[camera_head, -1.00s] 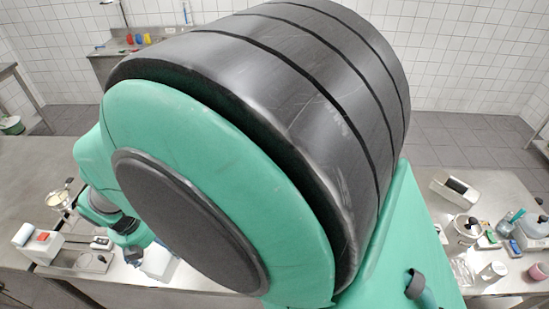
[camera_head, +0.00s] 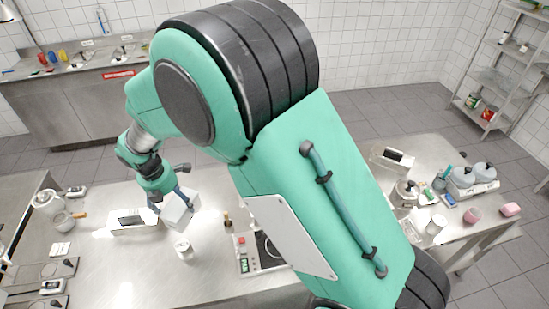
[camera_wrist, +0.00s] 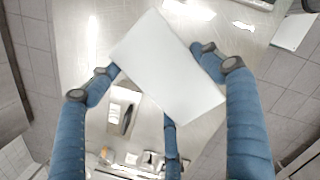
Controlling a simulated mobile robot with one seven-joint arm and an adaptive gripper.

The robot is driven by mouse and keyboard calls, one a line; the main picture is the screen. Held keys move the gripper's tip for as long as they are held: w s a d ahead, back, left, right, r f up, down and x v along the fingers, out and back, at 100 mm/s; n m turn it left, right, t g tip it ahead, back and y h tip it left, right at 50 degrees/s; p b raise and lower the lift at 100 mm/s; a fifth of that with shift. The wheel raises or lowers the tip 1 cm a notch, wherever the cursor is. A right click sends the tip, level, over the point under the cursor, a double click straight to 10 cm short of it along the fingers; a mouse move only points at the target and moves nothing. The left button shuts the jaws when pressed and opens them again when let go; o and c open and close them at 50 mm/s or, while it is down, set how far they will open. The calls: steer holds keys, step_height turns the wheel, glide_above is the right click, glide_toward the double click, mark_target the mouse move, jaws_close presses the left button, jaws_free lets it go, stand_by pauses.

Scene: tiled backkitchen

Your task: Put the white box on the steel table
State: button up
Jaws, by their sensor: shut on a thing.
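The white box (camera_head: 180,213) is in my gripper (camera_head: 172,192), tilted over the steel table (camera_head: 130,262). In the wrist view the box (camera_wrist: 170,70) shows a plain white face, with the blue fingers of my gripper (camera_wrist: 158,80) around it on the left, right and below. The gripper is shut on the box. The steel table shows behind the box in the wrist view (camera_wrist: 75,30). From these views I cannot tell how high the box is above it.
A white open container (camera_head: 132,222), a white cup (camera_head: 184,248) and a scale (camera_head: 250,264) stand near the box. A jug (camera_head: 47,203) is farther left. Another steel table (camera_head: 432,150) with pots and cups is at the right.

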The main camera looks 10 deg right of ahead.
steer(key=w+d+m+p, duration=0.1)
steer(key=w+d+m, duration=0.1)
steer(key=w+d, duration=0.65)
steer(key=w+d+m, duration=0.2)
steer(key=w+d, duration=0.1)
steer(key=d, duration=1)
steer(key=w+d+m+p, duration=0.1)
steer(key=w+d+m, duration=0.1)
steer(key=w+d, duration=0.65)
steer(key=s+d+m+g+p, duration=0.1)
steer(key=s+d+m, duration=0.15)
steer(key=d, duration=1.85)
steer(key=s+d+m+p, duration=0.1)
steer(key=d+m, duration=0.2)
steer(key=d, duration=1.8)
steer(key=shift+h, duration=0.4)
steer(key=shift+a+f, duration=0.2)
steer(key=shift+f, duration=1.15)
steer(key=shift+a+f, duration=0.2)
steer(key=shift+f, duration=1.15)
step_height(320, 180, down, 6)
steer(key=shift+f, duration=0.2)
